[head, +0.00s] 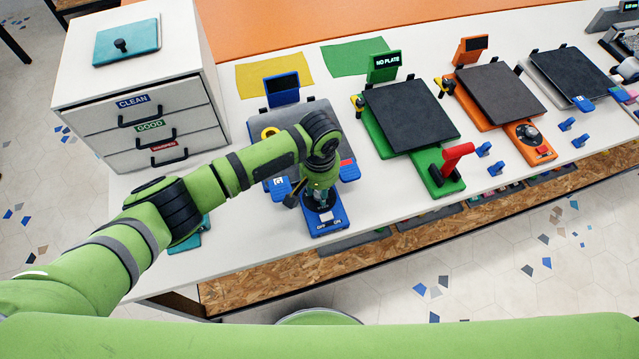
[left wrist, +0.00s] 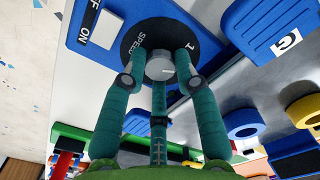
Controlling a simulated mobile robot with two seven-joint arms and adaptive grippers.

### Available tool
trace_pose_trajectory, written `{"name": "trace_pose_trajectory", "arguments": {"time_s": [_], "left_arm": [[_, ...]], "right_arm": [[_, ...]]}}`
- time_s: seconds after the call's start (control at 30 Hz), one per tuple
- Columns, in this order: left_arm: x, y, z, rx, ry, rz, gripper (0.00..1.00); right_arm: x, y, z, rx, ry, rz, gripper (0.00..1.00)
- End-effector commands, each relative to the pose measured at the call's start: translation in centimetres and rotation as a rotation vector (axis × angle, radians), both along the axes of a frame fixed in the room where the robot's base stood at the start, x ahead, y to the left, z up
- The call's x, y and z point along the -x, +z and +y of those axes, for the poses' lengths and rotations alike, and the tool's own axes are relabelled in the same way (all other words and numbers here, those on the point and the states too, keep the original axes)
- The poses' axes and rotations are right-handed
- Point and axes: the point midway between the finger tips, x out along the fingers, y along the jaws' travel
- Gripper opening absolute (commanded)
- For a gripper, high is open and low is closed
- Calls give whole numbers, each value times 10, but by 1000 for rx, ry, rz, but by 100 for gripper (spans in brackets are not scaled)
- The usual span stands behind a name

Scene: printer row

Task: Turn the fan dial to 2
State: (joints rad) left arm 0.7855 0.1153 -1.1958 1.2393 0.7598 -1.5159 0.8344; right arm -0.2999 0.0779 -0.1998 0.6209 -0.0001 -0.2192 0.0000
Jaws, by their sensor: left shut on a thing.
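The fan dial is a silver knob (left wrist: 158,68) on a round black plate marked SPEED and 1 (left wrist: 190,45), seen in the left wrist view. It sits on a blue panel (left wrist: 92,52) beside an OFF/ON switch. My left gripper (left wrist: 160,82) has its green fingers around the knob and is shut on it. In the head view my left gripper (head: 320,198) points down over the front of the blue printer (head: 334,216), hiding the dial. The knob's pointer and the number 2 cannot be made out. My right gripper is not in view.
A green printer (head: 400,170) with a red lever (head: 455,155) stands to the right, then an orange printer (head: 490,95). A drawer cabinet (head: 150,110) stands to the left. Blue clips (head: 483,150) lie on the white table. The table's front edge is close.

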Motion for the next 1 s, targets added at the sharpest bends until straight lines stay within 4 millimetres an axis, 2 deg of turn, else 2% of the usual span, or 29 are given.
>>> {"name": "trace_pose_trajectory", "arguments": {"time_s": [0.1, 0.5, 1.0], "left_arm": [[2, 2, 0, -1, -106, 6, 0], [1, 0, 0, 0, -396, 3, 0], [1, 0, 0, 1, -509, 4, 0]], "right_arm": [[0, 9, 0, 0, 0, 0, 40], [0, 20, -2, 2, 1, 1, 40], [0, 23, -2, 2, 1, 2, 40]]}}
